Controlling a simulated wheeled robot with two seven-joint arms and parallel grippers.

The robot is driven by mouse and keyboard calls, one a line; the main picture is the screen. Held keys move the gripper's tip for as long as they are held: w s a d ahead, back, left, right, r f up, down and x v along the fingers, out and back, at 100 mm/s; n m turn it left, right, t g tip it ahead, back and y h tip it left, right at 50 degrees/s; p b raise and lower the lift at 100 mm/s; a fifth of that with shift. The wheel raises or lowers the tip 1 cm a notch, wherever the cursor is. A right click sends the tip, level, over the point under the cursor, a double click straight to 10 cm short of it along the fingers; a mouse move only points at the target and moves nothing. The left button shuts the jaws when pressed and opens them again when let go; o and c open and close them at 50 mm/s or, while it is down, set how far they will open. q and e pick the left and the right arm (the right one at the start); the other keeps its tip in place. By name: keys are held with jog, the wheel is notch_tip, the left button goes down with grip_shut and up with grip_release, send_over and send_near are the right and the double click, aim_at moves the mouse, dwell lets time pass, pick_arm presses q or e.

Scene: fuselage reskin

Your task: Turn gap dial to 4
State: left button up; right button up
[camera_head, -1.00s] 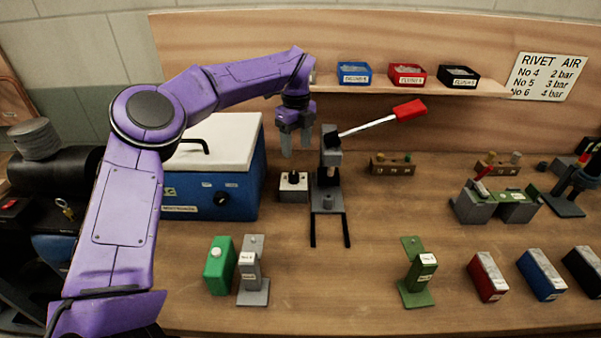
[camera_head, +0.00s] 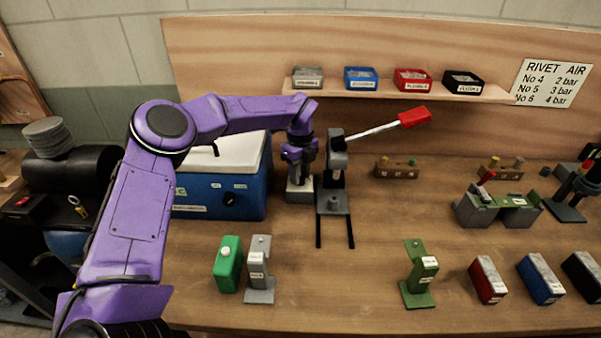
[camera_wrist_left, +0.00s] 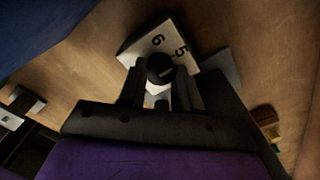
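The gap dial is a small pale block (camera_head: 299,190) with a black knob, standing between the blue box and the lever press. In the left wrist view its white face (camera_wrist_left: 140,45) shows the numbers 6 and 5, and the black knob (camera_wrist_left: 160,68) stands up from it. My left gripper (camera_head: 299,172) points straight down over the dial and hides the knob in the head view. In the left wrist view its two fingers (camera_wrist_left: 160,90) stand apart on either side of the knob. Contact with the knob is not clear. My right gripper is not in view.
The lever press (camera_head: 335,190) with a red handle (camera_head: 414,117) stands close to the right of the dial. The blue box (camera_head: 225,192) with a white lid is close on the left. A shelf (camera_head: 420,93) with small bins is behind.

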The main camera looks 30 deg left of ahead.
pick_arm(q)
jog(key=shift+m, duration=1.2)
jog(key=m, duration=0.2)
jog(key=shift+m, duration=0.4)
jog(key=m, duration=0.3)
jog(key=shift+m, duration=1.8)
jog(key=shift+p, duration=0.3)
jog(key=o, duration=1)
jog(key=shift+o, duration=0.2)
